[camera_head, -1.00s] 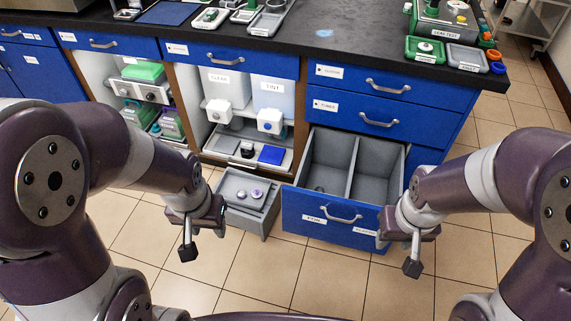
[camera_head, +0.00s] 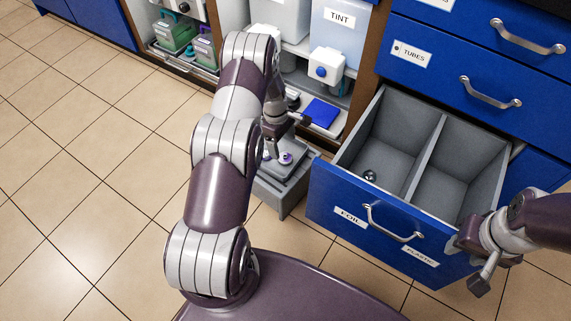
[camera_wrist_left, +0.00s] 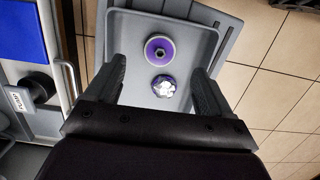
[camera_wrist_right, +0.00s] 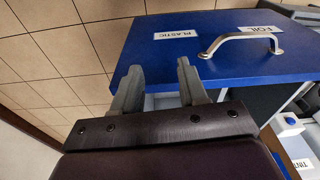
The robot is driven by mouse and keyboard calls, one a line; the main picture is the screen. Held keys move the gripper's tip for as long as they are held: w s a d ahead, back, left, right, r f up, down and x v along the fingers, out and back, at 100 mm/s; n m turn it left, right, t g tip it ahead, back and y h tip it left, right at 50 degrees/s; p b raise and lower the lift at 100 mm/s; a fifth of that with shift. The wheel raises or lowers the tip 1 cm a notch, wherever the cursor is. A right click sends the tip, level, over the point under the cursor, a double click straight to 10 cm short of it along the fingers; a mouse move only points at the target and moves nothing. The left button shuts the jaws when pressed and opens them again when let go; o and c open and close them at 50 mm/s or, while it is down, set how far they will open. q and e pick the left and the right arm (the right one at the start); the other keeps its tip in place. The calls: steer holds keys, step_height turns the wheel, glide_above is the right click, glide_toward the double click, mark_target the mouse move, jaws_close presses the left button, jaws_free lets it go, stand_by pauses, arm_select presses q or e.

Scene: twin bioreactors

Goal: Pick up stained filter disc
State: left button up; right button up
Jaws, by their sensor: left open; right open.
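A round purple disc with a pale rim and dark centre, which looks like the stained filter disc (camera_wrist_left: 148,47), lies on a grey tray (camera_wrist_left: 205,40) in the left wrist view. A smaller, crumpled-looking silvery and purple piece (camera_wrist_left: 164,87) lies beside it. My left gripper (camera_wrist_left: 159,72) is open and empty above the tray, its fingers to either side of the two pieces. In the head view, my left gripper (camera_head: 272,150) hangs over the tray and partly hides it. My right gripper (camera_head: 483,280) is open and empty in front of the open drawer.
The open blue drawer (camera_head: 335,195), labelled FOIL and PLASTIC, has two compartments; a small shiny piece (camera_head: 369,175) lies in the left one. The tray tops a grey bin (camera_head: 285,200). A TINT container (camera_head: 338,25) and a blue pad (camera_head: 321,113) are behind. The floor at left is clear.

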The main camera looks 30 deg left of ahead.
mark_target(285, 156)
arm_select(q)
steer(key=f+b, duration=0.1)
steer(key=f, duration=0.1)
steer(key=f+b, duration=0.3)
steer(key=f, duration=0.1)
steer(key=shift+d, duration=0.4)
steer(key=shift+r, duration=0.25)
steer(key=c, duration=1.1)
